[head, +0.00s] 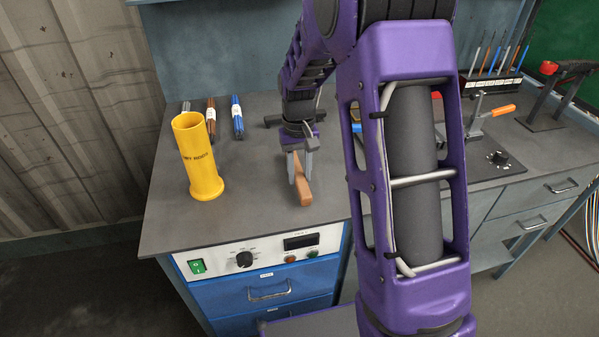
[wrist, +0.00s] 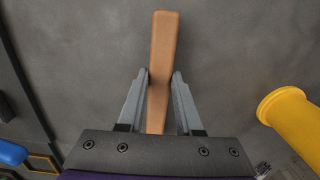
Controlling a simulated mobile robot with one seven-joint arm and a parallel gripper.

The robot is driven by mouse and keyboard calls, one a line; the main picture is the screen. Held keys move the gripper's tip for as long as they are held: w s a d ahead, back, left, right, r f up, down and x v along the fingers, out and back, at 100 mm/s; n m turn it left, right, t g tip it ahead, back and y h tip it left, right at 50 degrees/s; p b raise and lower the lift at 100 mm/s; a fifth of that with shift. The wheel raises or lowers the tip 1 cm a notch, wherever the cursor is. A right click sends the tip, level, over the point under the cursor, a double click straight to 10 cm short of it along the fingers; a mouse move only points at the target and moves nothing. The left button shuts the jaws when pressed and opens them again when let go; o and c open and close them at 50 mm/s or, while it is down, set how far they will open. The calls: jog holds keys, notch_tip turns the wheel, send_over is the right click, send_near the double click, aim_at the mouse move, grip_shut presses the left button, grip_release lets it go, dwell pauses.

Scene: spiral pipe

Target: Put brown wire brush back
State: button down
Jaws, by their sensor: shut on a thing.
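The brown wire brush (head: 302,186) is at the middle of the grey workbench top, near its front edge. My gripper (head: 300,166) is over it with a finger on each side, shut on its brown body. In the wrist view the brush (wrist: 163,52) runs lengthwise between the fingers of my gripper (wrist: 161,80) and reaches beyond their tips. Its bristles are not visible. I cannot tell whether the brush touches the bench or is just above it.
A yellow cylinder (head: 199,160) stands upright to the left on the bench (head: 240,205); it also shows in the wrist view (wrist: 292,118). Bundles of brown rods (head: 211,115) and blue rods (head: 237,118) lie behind it. A rack of tools (head: 490,84) is at the back right.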

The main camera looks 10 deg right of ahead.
aim_at(299, 174)
jog(key=c, duration=0.6)
grip_release()
jog(key=shift+f, duration=0.1)
jog(key=r, duration=0.4)
jog(key=r+p, duration=0.1)
jog(key=r, duration=0.7)
jog(key=shift+w+r+p, duration=0.15)
jog(key=shift+w+p, duration=0.15)
jog(key=shift+p, duration=0.1)
